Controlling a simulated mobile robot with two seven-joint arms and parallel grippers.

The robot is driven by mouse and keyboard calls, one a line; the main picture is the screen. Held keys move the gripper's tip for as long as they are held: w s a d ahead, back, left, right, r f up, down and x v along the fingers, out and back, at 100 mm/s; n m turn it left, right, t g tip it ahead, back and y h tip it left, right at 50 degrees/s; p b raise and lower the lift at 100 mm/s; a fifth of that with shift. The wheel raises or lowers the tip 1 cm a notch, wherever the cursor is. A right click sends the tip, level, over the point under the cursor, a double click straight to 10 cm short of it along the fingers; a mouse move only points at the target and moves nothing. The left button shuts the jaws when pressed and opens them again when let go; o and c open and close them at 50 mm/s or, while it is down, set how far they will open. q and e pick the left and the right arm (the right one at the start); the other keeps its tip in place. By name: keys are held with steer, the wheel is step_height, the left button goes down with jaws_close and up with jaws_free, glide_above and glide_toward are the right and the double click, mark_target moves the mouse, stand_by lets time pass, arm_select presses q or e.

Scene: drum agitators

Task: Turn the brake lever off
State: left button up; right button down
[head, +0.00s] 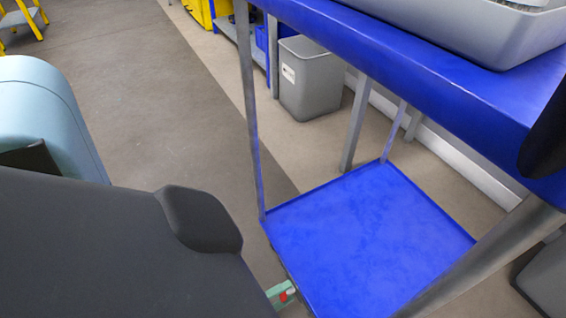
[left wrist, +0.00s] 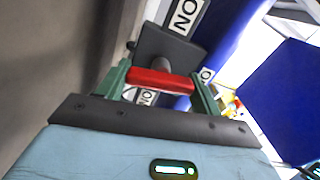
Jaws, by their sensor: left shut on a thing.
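The red brake lever (left wrist: 160,82) lies across the left wrist view between the two green fingers of my left gripper (head: 281,294). The gripper is shut on it. In the head view, only a small red spot of the lever shows between the green fingers, low beside the blue shelf's near left edge. Behind the lever in the wrist view is a dark grey plate (left wrist: 168,46), with black-and-white labels (left wrist: 187,14) around it. My left arm hides much of the area in the head view. My right gripper is not in view.
A blue cart has a lower shelf (head: 365,235), grey metal legs and a blue top (head: 430,60) carrying a grey tray (head: 470,30). A grey bin (head: 310,80) stands behind it. Open floor (head: 140,90) lies to the left.

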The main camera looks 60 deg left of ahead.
arm_select(q)
steer(key=shift+m, duration=1)
steer(key=o, duration=1)
steer(key=shift+s, duration=0.1)
steer(key=shift+s+a+p, duration=0.15)
steer(key=shift+s+p, duration=0.05)
steer(key=shift+s, duration=1.7)
steer(key=shift+s+a+p, duration=0.15)
steer(key=shift+s, duration=1.75)
